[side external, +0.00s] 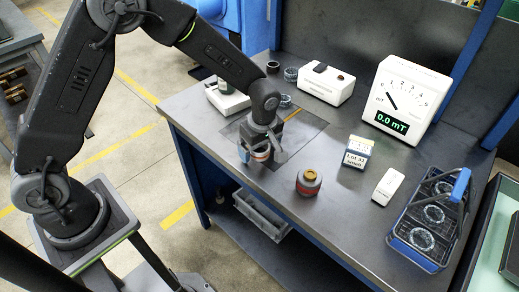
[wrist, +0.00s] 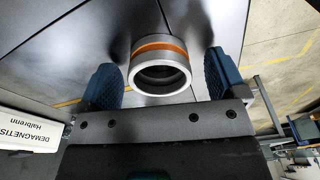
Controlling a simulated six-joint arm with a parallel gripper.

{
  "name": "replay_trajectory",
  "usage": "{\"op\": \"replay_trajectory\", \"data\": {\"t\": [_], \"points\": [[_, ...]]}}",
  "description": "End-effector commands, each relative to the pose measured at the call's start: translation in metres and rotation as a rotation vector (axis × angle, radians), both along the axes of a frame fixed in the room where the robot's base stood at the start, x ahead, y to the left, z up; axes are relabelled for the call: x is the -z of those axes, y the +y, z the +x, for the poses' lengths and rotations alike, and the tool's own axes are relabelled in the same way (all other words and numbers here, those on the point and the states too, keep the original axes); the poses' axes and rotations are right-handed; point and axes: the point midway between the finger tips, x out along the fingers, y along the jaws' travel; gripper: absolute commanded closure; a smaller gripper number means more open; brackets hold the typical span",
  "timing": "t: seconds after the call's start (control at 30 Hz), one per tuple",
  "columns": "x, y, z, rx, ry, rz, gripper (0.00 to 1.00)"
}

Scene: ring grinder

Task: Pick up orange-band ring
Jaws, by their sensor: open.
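The orange-band ring (wrist: 160,68) is a short metal ring with an orange stripe around its outside. In the wrist view it stands on the dark bench top between the two blue-padded fingers of my gripper (wrist: 160,82). In the side view my gripper (side external: 261,155) is low over the left part of the bench. The ring (side external: 261,154) shows there only as a sliver of orange and pale metal, mostly hidden by the fingers. My gripper is open.
A dark red pot (side external: 309,183) stands right of my gripper. Beyond are a Lot 32 box (side external: 355,150), a small white block (side external: 388,186), a mT meter (side external: 405,98), a white device (side external: 326,84) and a blue basket (side external: 392,228) with several rings. Bare bench lies between them.

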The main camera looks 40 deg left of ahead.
Motion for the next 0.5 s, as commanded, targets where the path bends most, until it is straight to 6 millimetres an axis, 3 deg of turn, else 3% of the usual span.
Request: {"op": "replay_trajectory", "data": {"t": [0.1,0.5], "points": [[-0.0003,0.0001,0.0,0.0,0.0,0.0,0.12],[-0.0007,-0.0001,0.0001,0.0,0.0,0.0,0.5]]}}
